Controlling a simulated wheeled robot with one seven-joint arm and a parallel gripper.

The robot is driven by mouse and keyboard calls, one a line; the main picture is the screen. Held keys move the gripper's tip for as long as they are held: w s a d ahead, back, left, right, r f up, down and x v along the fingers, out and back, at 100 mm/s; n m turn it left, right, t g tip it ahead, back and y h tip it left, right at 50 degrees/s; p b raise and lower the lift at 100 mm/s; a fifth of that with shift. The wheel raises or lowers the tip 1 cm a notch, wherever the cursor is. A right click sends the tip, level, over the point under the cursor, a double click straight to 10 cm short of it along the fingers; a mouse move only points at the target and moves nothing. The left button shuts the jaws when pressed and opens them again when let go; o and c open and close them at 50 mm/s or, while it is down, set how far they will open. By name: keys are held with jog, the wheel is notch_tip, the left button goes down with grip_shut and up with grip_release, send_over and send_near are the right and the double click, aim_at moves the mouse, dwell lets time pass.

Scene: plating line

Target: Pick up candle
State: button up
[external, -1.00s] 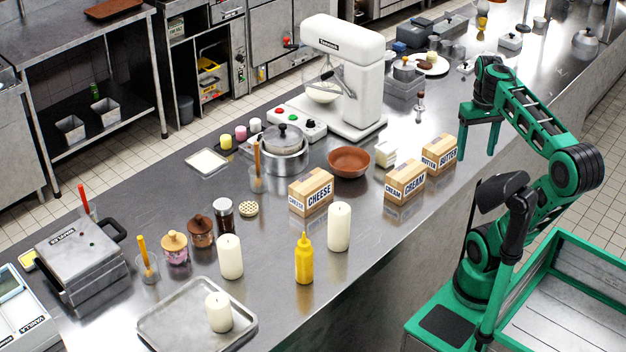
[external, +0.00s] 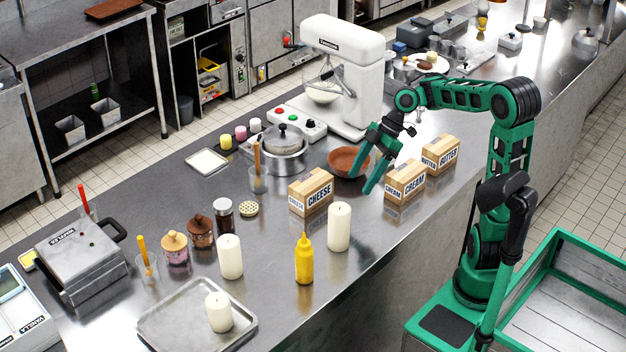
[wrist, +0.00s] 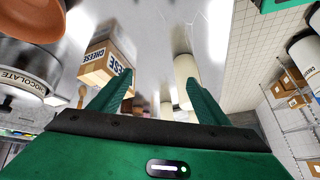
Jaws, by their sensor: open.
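Several white candles stand on the steel counter (external: 370,268). One candle (external: 339,227) stands right of the yellow bottle, another candle (external: 230,257) stands left of it, and a shorter candle (external: 218,312) stands on a metal tray (external: 165,327). My gripper (external: 366,178) is open and empty, above the counter between the brown bowl and the cream box, up and right of the nearest candle. In the wrist view my gripper's fingers (wrist: 160,92) are spread, with a candle (wrist: 186,68) beyond them near the right finger.
A cheese box (external: 311,192) stands close to the candle; it also shows in the wrist view (wrist: 100,65). A cream box (external: 405,182), butter box (external: 440,154), brown bowl (external: 345,161) and yellow bottle (external: 304,260) stand nearby. The front counter strip is clear.

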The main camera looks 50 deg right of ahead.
jog(key=s+a+r+n+g+y, duration=0.25)
jog(key=a+r+n+y, duration=0.35)
jog(key=a+r+y, duration=0.35)
jog(key=h, duration=0.2)
send_near(331, 231)
jog(key=a+f, duration=0.1)
jog(key=a+f+t, duration=0.1)
jog(key=shift+s+a+f+y, duration=0.2)
jog(key=shift+a+f+y, duration=0.05)
jog(key=shift+a, duration=0.05)
jog(key=shift+x, duration=1.1)
jog(key=a, duration=0.4)
jog(key=shift+s+a+f, duration=0.1)
jog(key=shift+s+a, duration=0.05)
jog(key=shift+s, duration=0.05)
jog(key=shift+a+f, duration=0.2)
jog(key=shift+a, duration=0.3)
jog(key=shift+w, duration=0.1)
jog(key=c, duration=1.4)
jog(key=shift+c, duration=0.2)
jog(key=shift+r, duration=0.1)
